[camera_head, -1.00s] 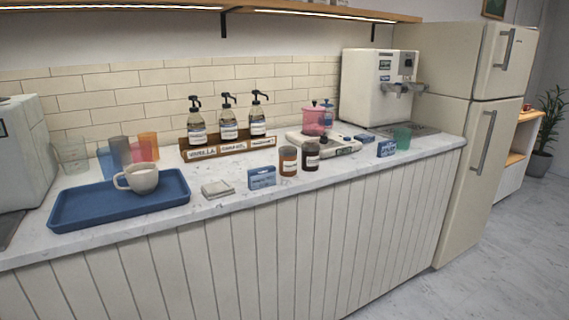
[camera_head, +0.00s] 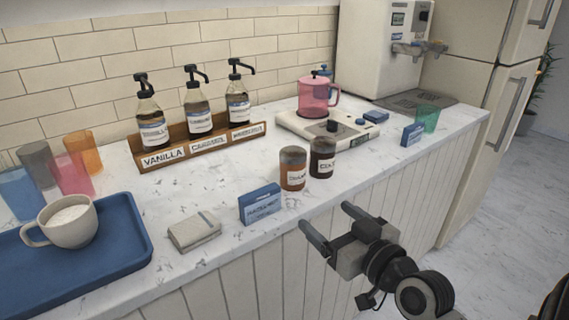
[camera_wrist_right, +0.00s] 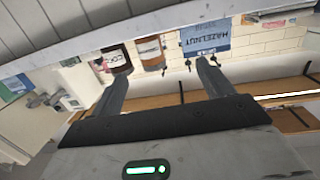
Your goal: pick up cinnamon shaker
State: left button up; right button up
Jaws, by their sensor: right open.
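The cinnamon shaker looks to be the orange-brown jar (camera_head: 293,172) with a grey lid, upright on the counter near its front edge. Its label is too small to read surely. It also shows upside down in the right wrist view (camera_wrist_right: 150,52), between the finger directions. A dark jar (camera_head: 322,160) stands close on its right and shows in the wrist view too (camera_wrist_right: 118,60). My right gripper (camera_head: 327,220) is open and empty, in front of the counter edge, below and in front of the two jars and apart from them. My left gripper is out of view.
A blue box (camera_head: 260,204) stands left of the shaker; the wrist view reads it as hazelnut. A whitish stack (camera_head: 194,231) and a blue tray (camera_head: 135,262) with a cup (camera_head: 66,221) lie further left. A scale-like device (camera_head: 352,138) and syrup rack (camera_head: 207,147) stand behind.

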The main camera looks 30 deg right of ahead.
notch_tip(320, 180, up, 4)
jog(key=d+t, duration=0.1)
jog(key=d, duration=0.1)
jog(key=p, duration=0.2)
send_near(300, 165)
jog(key=w, duration=0.5)
jog(key=shift+w+a, duration=0.2)
jog(key=shift+w+d+p, duration=0.15)
jog(key=shift+w+p, duration=0.1)
jog(key=shift+w, duration=1.2)
jog(key=shift+w+d+p, duration=0.15)
jog(key=shift+w+p, duration=0.05)
jog(key=shift+w, duration=1.25)
jog(key=c, duration=1.1)
